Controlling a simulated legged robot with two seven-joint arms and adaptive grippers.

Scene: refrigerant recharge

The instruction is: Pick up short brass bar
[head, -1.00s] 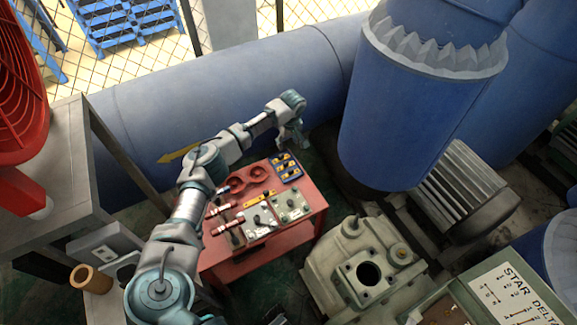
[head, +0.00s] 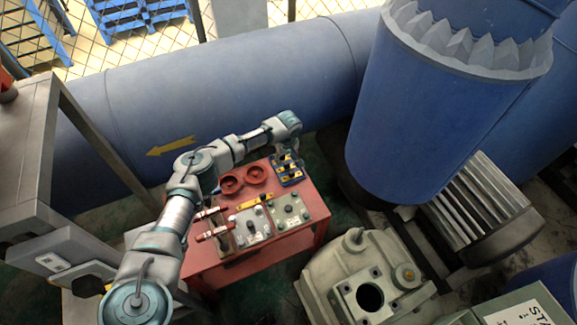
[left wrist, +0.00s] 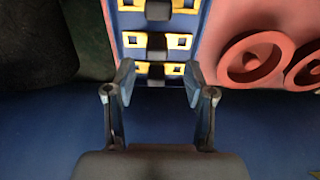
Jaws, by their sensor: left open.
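Several short brass-yellow pieces (left wrist: 158,41) with dark middles sit in rows in a blue tray (head: 292,181) at the back right corner of the red table. They also show in the head view (head: 286,170). I cannot tell which piece is the short brass bar. My left gripper (left wrist: 160,77) is open and empty, its fingers on either side of the nearest row in the left wrist view. I cannot tell the gap in height. In the head view it hangs at the tray's far edge and hides part of it. My right gripper is not in view.
The red table (head: 240,259) also holds red rings (head: 231,184), a longer yellow bar (head: 254,201), grey switch boxes (head: 291,212) and red-handled tools (head: 212,232). A large blue pipe (head: 230,95) runs behind. A grey pump housing (head: 370,275) stands at front right.

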